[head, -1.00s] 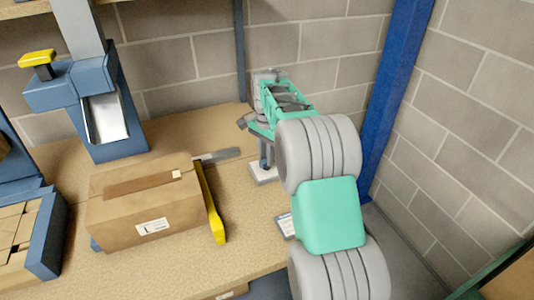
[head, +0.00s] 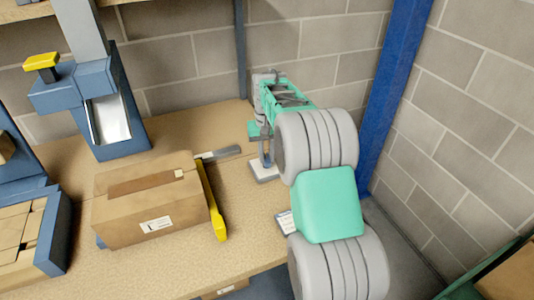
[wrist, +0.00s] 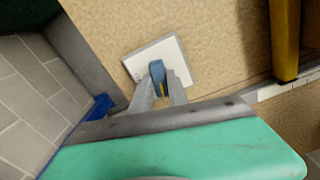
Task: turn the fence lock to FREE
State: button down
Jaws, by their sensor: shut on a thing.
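The fence lock shows in the wrist view as a blue lever (wrist: 157,72) on a square white plate (wrist: 172,50). In the head view its white plate (head: 264,171) lies on the bench at the right end, close to the rear wall. My gripper (wrist: 160,93) is above the plate, its two grey fingers shut on the blue lever from either side. In the head view my gripper (head: 266,150) is small and partly hidden by my arm. I cannot read any FREE marking on the plate.
A yellow fence (head: 214,205) with a grey metal bar (head: 222,153) stands left of the lock, against a cardboard box (head: 150,215). A blue upright (head: 395,90) and block walls close in the right and rear.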

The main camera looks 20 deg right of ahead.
aim_at(267, 158)
jog(key=shift+n, duration=1.2)
jog(key=c, duration=1.3)
grip_release()
jog(key=shift+r, duration=0.1)
notch_tip(267, 158, up, 8)
jog(key=shift+f, duration=0.2)
